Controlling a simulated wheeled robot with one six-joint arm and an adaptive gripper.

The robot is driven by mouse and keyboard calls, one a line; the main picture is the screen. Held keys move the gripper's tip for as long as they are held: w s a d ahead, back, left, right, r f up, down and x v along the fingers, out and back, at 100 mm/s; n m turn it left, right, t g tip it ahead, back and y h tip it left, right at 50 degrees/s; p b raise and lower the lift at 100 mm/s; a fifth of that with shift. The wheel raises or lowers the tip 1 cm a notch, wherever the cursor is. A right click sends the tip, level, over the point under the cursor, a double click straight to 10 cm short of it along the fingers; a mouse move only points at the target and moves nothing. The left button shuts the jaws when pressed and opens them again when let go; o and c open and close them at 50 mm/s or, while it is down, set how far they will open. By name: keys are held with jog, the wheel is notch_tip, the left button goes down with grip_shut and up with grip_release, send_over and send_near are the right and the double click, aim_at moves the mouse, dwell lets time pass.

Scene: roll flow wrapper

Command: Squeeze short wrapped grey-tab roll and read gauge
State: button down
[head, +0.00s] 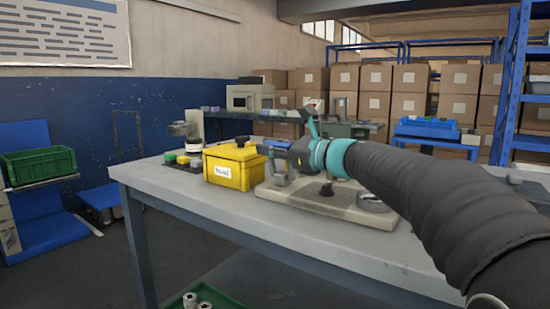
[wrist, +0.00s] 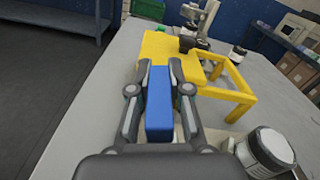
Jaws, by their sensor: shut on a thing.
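My gripper (wrist: 160,74) is shut on a blue block (wrist: 158,105), with one finger on each side of it. In the head view my gripper (head: 298,152) is above the beige base plate (head: 310,200), right of a yellow box (head: 232,168) with a white label. A round grey-topped part (head: 372,203) sits at the right of the plate; I cannot tell if it is a gauge. A cylinder with a pale top and dark band (wrist: 268,150) stands at lower right in the wrist view. Two pale rolls (head: 190,299) show at the bottom edge; their tabs cannot be made out.
The grey table (head: 160,185) is clear at its front left. Green and yellow buttons (head: 176,159) and a pale-topped device (head: 189,128) stand left of the yellow box. The two rolls lie in a green crate (head: 228,301) below the table.

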jog(key=shift+s+a+f+n+b, duration=0.2)
jog(key=shift+s+n+b, duration=0.15)
jog(key=shift+n+b, duration=0.25)
jog(key=shift+s+a+f+n+b, duration=0.2)
jog(key=shift+s+n+b, duration=0.15)
jog(key=shift+n+b, duration=0.2)
jog(key=c, duration=1.1)
grip_release()
jog(key=shift+d, duration=0.1)
jog(key=shift+s+d+r, duration=0.1)
jog(key=shift+s+d, duration=0.1)
jog(key=shift+d, duration=0.15)
jog(key=v, duration=1.1)
jog(key=shift+a, duration=0.1)
